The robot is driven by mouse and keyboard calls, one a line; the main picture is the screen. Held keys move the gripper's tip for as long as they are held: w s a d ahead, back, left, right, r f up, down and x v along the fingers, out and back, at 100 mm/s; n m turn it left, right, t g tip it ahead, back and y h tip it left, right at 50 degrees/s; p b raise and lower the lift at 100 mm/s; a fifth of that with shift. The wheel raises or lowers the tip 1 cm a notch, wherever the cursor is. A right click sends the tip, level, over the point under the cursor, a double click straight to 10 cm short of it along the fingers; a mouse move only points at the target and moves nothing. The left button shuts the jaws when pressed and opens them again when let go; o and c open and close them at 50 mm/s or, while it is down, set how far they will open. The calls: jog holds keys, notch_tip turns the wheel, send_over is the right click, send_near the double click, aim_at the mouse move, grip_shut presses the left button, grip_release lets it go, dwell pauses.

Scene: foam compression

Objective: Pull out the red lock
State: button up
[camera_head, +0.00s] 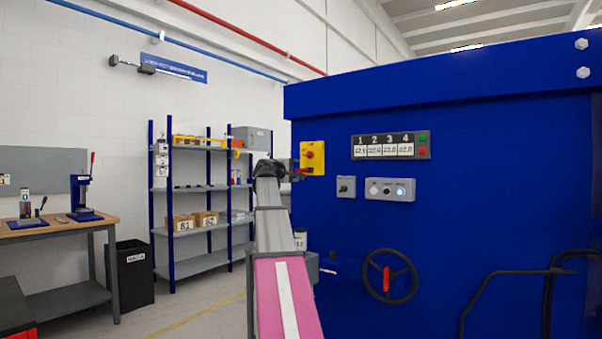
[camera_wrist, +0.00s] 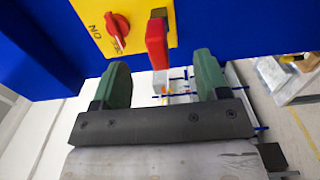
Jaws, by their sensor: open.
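The red lock (camera_wrist: 156,45) hangs at the edge of a yellow switch box (camera_wrist: 88,12) on the blue machine. In the wrist view it has a red upper body, with a grey part below it. My gripper (camera_wrist: 160,62) is open, its two green fingers on either side of the lock and apart from it. In the head view my gripper (camera_head: 281,168) is just left of the yellow box (camera_head: 319,158), and the lock is too small to make out clearly there. A red rotary knob (camera_wrist: 118,25) sits beside the lock.
The blue machine (camera_head: 450,220) fills the right side, with a handwheel (camera_head: 413,284), a display panel (camera_head: 424,145) and black rails. A shelf rack (camera_head: 187,188), a black bin (camera_head: 134,272) and a workbench (camera_head: 60,233) stand left. Floor between them is open.

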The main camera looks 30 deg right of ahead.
aim_at(297, 170)
jog(key=shift+x, duration=2.15)
grip_shut()
jog(key=shift+a, duration=0.2)
jog(key=shift+v, duration=2.8)
